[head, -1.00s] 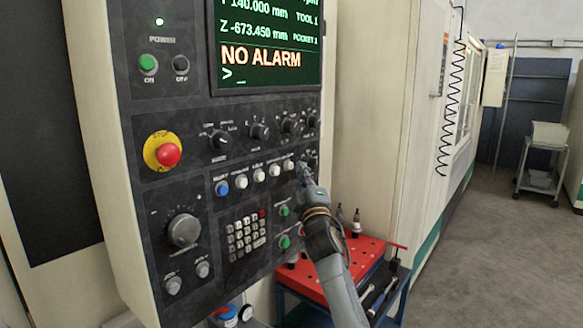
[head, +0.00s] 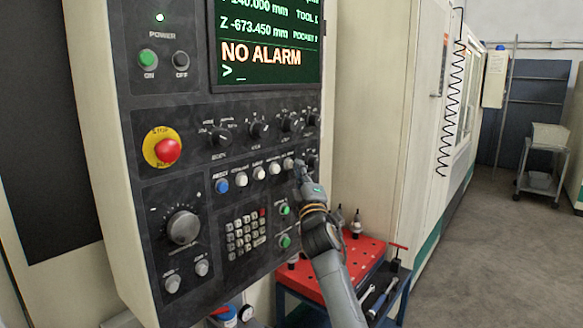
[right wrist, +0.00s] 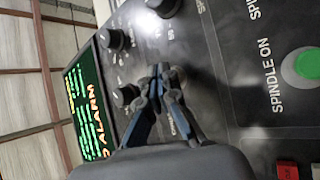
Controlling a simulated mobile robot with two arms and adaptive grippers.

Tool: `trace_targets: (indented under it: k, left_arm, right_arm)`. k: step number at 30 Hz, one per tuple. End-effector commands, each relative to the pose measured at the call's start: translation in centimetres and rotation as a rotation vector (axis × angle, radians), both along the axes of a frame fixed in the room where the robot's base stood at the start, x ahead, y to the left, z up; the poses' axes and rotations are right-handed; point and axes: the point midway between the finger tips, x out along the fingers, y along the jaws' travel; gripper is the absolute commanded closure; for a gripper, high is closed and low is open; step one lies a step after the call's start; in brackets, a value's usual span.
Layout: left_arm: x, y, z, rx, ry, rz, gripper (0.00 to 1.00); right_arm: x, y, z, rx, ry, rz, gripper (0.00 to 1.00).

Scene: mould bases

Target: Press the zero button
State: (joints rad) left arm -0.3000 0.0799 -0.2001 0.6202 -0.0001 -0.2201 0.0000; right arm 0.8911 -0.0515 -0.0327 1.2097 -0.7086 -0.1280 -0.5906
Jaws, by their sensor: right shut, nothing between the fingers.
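The control panel (head: 190,110) carries a row with a blue button (head: 222,186) and several white buttons (head: 258,173). Their labels are too small to read, so I cannot tell which is the zero button. My right gripper (head: 299,166) is shut and empty, pointing at the panel just right of the rightmost white button (head: 288,163). In the right wrist view the gripper (right wrist: 162,72) has its fingertips together close to the panel and hides what lies behind them. I cannot tell whether they touch it. My left gripper is not in view.
Dark knobs (head: 258,130) sit above the row. The keypad (head: 246,235) and green buttons (head: 285,241) are below it. A red emergency stop (head: 167,151) is at left. The green SPINDLE ON button (right wrist: 306,66) shows in the wrist view. A red-topped cart (head: 365,254) stands behind my arm.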

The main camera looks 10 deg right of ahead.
Motion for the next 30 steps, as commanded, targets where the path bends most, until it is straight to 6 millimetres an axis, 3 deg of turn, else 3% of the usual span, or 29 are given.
trace_targets:
  k: [30]
  left_arm:
    - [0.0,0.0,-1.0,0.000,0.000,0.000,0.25]
  right_arm:
    - [0.5,0.4,0.0,0.000,-0.001,0.000,1.00]
